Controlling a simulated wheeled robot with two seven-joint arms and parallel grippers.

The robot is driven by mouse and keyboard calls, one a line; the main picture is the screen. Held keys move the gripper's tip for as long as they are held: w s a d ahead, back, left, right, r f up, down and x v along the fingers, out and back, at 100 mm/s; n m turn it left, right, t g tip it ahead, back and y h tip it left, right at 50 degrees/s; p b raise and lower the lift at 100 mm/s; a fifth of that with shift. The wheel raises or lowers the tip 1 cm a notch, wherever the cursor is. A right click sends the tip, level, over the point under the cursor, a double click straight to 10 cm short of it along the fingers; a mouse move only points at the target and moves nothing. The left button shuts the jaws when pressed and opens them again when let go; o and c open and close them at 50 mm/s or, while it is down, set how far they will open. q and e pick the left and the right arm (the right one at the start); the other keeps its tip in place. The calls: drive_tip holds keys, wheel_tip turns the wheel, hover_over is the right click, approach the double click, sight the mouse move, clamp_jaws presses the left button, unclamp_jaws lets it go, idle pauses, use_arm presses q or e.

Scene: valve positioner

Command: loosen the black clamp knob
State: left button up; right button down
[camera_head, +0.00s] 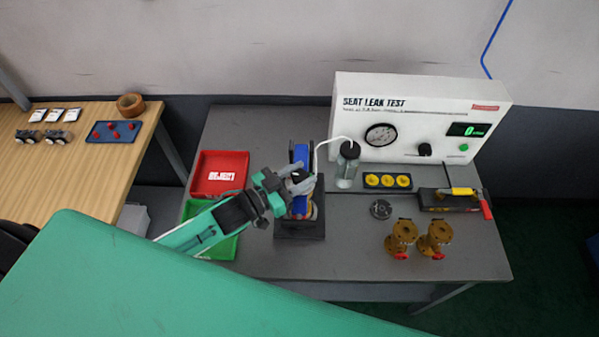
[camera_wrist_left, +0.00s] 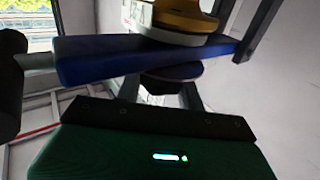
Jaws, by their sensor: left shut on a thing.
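The black clamp knob (camera_head: 299,175) sits on top of the blue clamp bar (camera_head: 301,154) of a dark fixture (camera_head: 300,228) at the middle of the bench. My left gripper (camera_head: 300,179) reaches in from the left, and its grey fingers are shut around the knob. In the left wrist view the knob (camera_wrist_left: 172,80) is a dark disc against the blue bar (camera_wrist_left: 130,58), with a gold and white part (camera_wrist_left: 180,20) beyond it. The fingers partly hide the knob in the head view. My right gripper is not in view.
A glass bottle (camera_head: 346,171) with a white tube stands close right of the fixture, before the seat leak test panel (camera_head: 420,115). Red (camera_head: 218,174) and green (camera_head: 220,245) trays lie left. Brass valves (camera_head: 402,237) stand front right. My green body covers the lower left.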

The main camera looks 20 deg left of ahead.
use_arm(q)
drive_tip(key=shift+n+t+y, duration=1.4)
drive_tip(key=shift+n+y, duration=0.5)
drive_tip(key=shift+y, duration=0.7)
drive_tip(key=shift+n+y, duration=0.3)
drive_tip(key=shift+y, duration=0.3)
drive_tip(key=shift+r, duration=0.1)
drive_tip(key=o, duration=1)
drive_tip(key=shift+c, duration=0.2)
drive_tip(key=shift+s+a+f, duration=0.1)
drive_tip(key=shift+s+f, duration=0.1)
drive_tip(key=shift+s, duration=0.25)
drive_tip(key=b+v, duration=0.4)
drive_tip(key=v, duration=0.8)
drive_tip(key=shift+s, duration=0.4)
